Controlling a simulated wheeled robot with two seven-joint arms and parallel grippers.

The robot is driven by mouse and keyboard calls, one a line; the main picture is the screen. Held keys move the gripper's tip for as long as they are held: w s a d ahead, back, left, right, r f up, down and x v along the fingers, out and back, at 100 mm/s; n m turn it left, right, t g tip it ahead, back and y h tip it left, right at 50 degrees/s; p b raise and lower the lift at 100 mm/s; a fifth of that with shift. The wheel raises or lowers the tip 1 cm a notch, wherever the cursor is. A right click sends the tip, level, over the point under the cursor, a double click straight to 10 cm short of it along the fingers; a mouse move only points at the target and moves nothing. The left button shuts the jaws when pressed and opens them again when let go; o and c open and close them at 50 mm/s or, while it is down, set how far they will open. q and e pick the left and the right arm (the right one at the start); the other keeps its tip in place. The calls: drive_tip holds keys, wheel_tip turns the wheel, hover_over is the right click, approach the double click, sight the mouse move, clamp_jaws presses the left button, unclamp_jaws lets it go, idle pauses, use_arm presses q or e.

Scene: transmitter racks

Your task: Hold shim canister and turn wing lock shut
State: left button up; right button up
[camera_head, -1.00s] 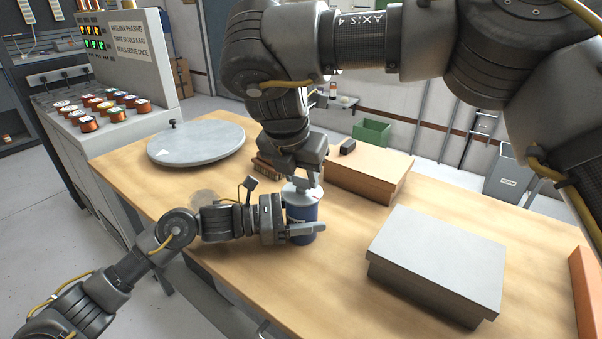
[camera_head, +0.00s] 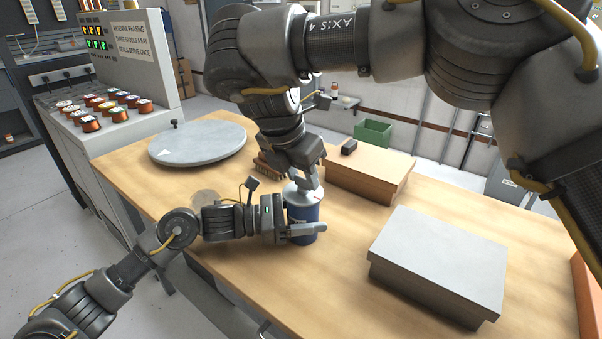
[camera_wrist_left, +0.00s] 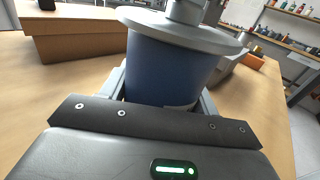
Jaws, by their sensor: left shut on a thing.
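The shim canister (camera_head: 303,214) is a blue cylinder with a pale grey lid, upright on the wooden bench. My left gripper (camera_head: 302,232) is shut around its body from the left. The left wrist view shows the blue canister (camera_wrist_left: 172,72) between the two fingers, its grey lid (camera_wrist_left: 185,30) above them. My right gripper (camera_head: 306,184) is above the lid, pointing down at its top. The wing lock is hidden or too small to make out in the head view, so whether the right fingers are closed on it is unclear.
A grey box (camera_head: 438,262) stands to the right on the bench, and a brown box (camera_head: 368,177) behind. A round grey disc (camera_head: 197,143) lies at the back left. A brush (camera_head: 268,168) lies behind the canister. Bare wood (camera_head: 345,215) lies between the canister and grey box.

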drive_tip(key=o, duration=0.5)
drive_tip(key=shift+c, duration=0.2)
drive_tip(key=n+y, duration=0.1)
drive_tip(key=n, duration=0.2)
drive_tip(key=shift+d+n+t, duration=0.15)
drive_tip(key=shift+n+t, duration=0.25)
drive_tip(key=n+y, duration=0.1)
drive_tip(key=n, duration=0.2)
drive_tip(key=shift+d+y, duration=0.1)
drive_tip(key=shift+y, duration=0.3)
drive_tip(key=n, duration=0.2)
drive_tip(key=n+y, duration=0.1)
drive_tip(key=n, duration=0.1)
drive_tip(key=shift+d+n+y, duration=0.15)
drive_tip(key=shift+n+y, duration=0.15)
drive_tip(key=shift+n, duration=0.1)
drive_tip(key=n+y, duration=0.1)
drive_tip(key=n, duration=0.2)
drive_tip(key=n+g+y, duration=0.1)
drive_tip(key=n, duration=0.2)
drive_tip(key=shift+w+d, duration=0.1)
drive_tip(key=shift+d, duration=0.05)
drive_tip(key=v, duration=1.2)
drive_tip(key=shift+w+n+g, duration=0.25)
drive_tip(key=shift+n+g, duration=0.05)
